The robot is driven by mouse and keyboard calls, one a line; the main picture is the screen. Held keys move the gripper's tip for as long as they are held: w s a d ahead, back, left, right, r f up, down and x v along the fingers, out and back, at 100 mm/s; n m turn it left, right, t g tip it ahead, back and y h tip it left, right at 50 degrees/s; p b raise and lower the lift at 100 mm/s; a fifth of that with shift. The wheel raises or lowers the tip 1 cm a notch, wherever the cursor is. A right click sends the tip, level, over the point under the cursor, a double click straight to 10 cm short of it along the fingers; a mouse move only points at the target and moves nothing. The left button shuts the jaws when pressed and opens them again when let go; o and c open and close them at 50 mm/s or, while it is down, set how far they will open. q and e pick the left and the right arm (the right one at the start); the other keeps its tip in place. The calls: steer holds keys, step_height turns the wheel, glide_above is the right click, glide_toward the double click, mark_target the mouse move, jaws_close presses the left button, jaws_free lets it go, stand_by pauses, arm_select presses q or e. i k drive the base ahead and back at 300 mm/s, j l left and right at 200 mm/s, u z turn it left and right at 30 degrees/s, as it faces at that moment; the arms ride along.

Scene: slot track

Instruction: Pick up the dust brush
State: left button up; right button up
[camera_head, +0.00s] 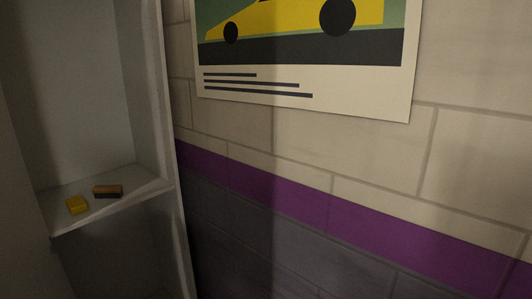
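A small brush-like block (108,191) with an orange-brown top and dark underside lies on a pale cabinet shelf (130,182) at the left. It looks like the dust brush. A small yellow block (77,205) lies on the same shelf to its left, close to the front edge. The two are apart. Neither of my grippers is in view.
The open cabinet's side panel (163,120) stands just right of the shelf. A brick wall (470,165) with a purple stripe and a yellow car poster (300,55) fills the right. The shelf's right part is clear.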

mark_target(114, 191)
steer(key=u, duration=0.75)
